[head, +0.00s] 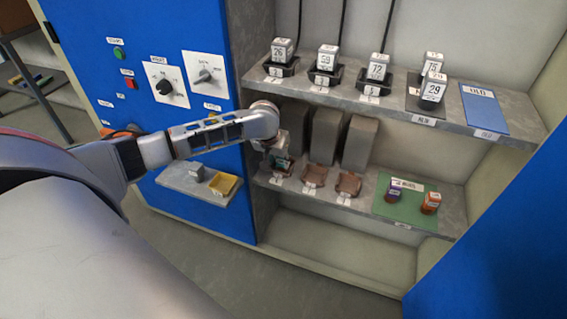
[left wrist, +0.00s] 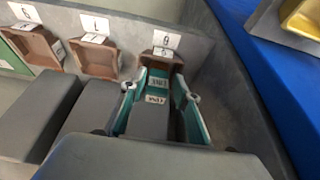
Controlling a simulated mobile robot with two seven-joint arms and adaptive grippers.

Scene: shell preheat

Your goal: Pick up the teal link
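The teal link (left wrist: 158,84) with white labels sits in the brown cradle at the end of the lower shelf, seen in the left wrist view. In the head view only a small teal patch (head: 282,165) shows below my left gripper (head: 277,152). In the left wrist view my left gripper (left wrist: 160,90) has its fingers apart, one on each side of the link. I cannot tell whether they touch it. A grey block (left wrist: 149,120) partly covers the link's near side. My right gripper is not in view.
Two brown cradles (head: 314,177) (head: 348,185) and grey blocks (head: 359,142) stand beside it. A green mat (head: 405,212) holds a purple and an orange item. The upper shelf (head: 395,104) overhangs, with numbered cubes. A blue panel with knobs (head: 165,87) is at left.

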